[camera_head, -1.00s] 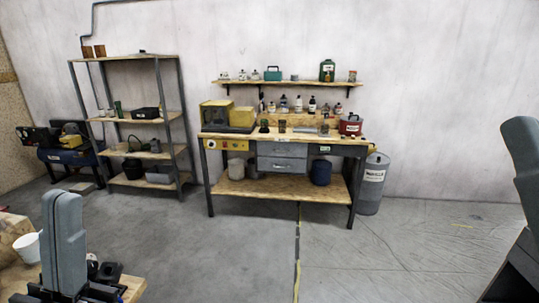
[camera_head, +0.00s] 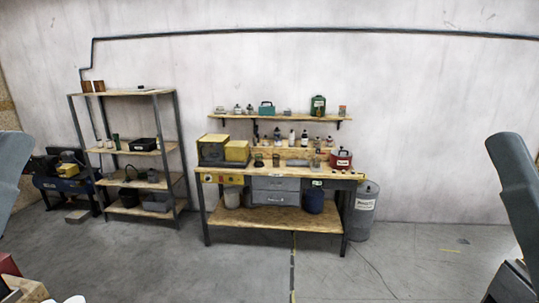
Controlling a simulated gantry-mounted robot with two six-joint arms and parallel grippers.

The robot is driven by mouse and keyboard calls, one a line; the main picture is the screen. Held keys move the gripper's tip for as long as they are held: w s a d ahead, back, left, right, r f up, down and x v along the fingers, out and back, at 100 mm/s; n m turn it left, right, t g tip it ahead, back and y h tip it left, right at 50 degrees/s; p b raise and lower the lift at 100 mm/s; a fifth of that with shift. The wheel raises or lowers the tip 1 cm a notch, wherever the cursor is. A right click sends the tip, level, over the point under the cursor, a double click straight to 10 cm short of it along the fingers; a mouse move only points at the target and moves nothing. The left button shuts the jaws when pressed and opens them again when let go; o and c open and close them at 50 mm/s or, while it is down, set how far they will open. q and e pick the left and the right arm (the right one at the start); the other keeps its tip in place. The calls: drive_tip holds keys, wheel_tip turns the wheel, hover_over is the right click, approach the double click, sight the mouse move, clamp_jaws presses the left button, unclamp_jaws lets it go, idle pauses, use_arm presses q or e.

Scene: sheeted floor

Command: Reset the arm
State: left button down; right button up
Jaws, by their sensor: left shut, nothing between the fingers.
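The grey link of my left arm leans in at the left edge of the head view. The grey link of my right arm leans in at the right edge, with a dark part below it at the lower right corner. Neither arm is seen to touch anything. I cannot make out the fingers of either gripper in this view.
Across the floor stand a workbench (camera_head: 270,225) with drawers and a metal shelf rack (camera_head: 173,130). A grey cylinder (camera_head: 363,212) stands right of the bench. A cardboard-coloured box (camera_head: 26,289) and white cup (camera_head: 75,300) show at lower left. The middle floor is clear.

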use_arm(q)
wheel_tip(320, 180, up, 19)
drive_tip(key=p, duration=1.5)
drive_tip(key=shift+r, duration=0.15)
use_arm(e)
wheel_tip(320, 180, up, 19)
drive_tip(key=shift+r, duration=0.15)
use_arm(q)
wheel_tip(320, 180, down, 52)
drive_tip(key=b, duration=5.2)
drive_tip(key=shift+f, duration=0.25)
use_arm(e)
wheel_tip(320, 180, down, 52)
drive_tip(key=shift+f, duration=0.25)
use_arm(q)
drive_tip(key=shift+y, duration=0.3)
